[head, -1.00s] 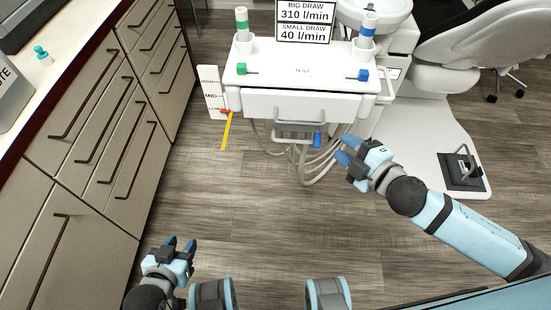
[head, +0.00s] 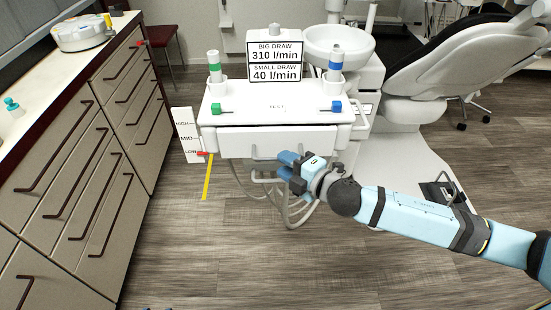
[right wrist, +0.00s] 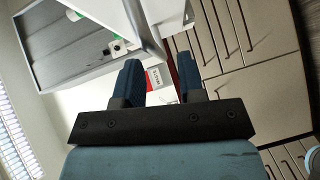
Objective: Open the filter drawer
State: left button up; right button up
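The filter drawer (head: 230,143) is the wide white front under the top of the white cart. It looks closed. Its grey bar handle (head: 262,154) is partly hidden behind my right gripper (head: 284,164). The blue fingertips are at or just in front of the right part of the handle; contact cannot be told. In the right wrist view the two fingers of this gripper (right wrist: 160,75) stand apart with a gap between them. A white panel edge lies just beyond them. My left gripper is out of view, apart from possible dark slivers at the bottom edge.
The cart top carries two tubes and a flow sign (head: 274,62). Hoses (head: 290,212) hang below the drawer. A level scale (head: 187,135) stands at its left. Beige cabinets (head: 85,190) line the left; a dental chair (head: 430,70) is right. The floor in front is clear.

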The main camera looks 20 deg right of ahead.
jog(key=shift+x, duration=1.8)
grip_shut()
jog(key=shift+s, duration=0.1)
